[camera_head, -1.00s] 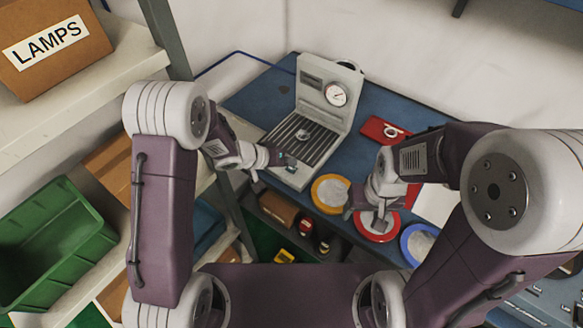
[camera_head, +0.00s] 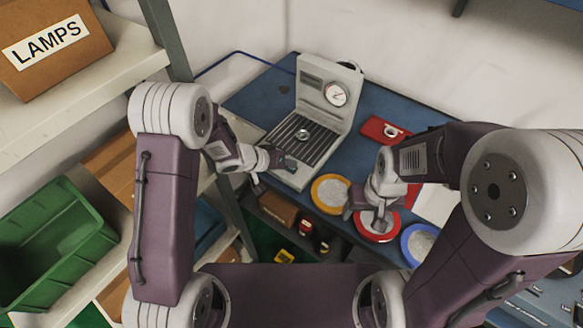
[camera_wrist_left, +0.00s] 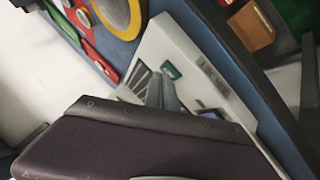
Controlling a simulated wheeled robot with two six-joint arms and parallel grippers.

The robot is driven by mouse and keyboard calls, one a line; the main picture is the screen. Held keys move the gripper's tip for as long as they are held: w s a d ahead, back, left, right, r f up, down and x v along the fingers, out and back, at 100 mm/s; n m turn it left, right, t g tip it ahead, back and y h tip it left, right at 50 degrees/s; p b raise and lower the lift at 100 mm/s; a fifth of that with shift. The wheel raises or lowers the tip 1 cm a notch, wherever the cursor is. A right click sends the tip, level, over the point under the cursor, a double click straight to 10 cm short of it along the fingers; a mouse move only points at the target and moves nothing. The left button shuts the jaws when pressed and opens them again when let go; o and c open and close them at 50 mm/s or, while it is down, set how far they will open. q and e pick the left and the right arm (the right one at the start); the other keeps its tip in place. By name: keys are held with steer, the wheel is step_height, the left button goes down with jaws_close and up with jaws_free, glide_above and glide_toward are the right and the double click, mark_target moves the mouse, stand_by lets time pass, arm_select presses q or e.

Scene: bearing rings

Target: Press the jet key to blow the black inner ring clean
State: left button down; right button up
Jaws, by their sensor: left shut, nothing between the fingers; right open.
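The blow-off machine (camera_head: 330,105) stands on the blue bench with a slatted grille (camera_head: 290,143). A small ring (camera_head: 303,135) lies on the grille; its exact colour is hard to tell. My left gripper (camera_head: 291,166) is shut and empty at the machine's front edge and hides that spot in the head view. In the left wrist view a small teal key (camera_wrist_left: 171,69) shows on the pale front ledge, beside a lettered label. The left fingers (camera_wrist_left: 162,92) are close to it; contact cannot be told. My right gripper (camera_head: 380,224) is open over the red dish (camera_head: 377,237).
A yellow dish (camera_head: 330,208) and a blue dish (camera_head: 407,250) flank the red one. A red tray (camera_head: 376,128) with a ring lies right of the machine. Shelves with a green bin (camera_head: 60,245) stand at the left.

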mark_target(289, 170)
arm_select(q)
steer(key=shift+f, duration=0.15)
stand_by(0.4)
steer(key=shift+r+p, duration=0.75)
steer(key=shift+p, duration=0.25)
step_height(289, 170, up, 5)
steer(key=p, duration=0.6)
steer(key=shift+r, duration=0.1)
stand_by(0.3)
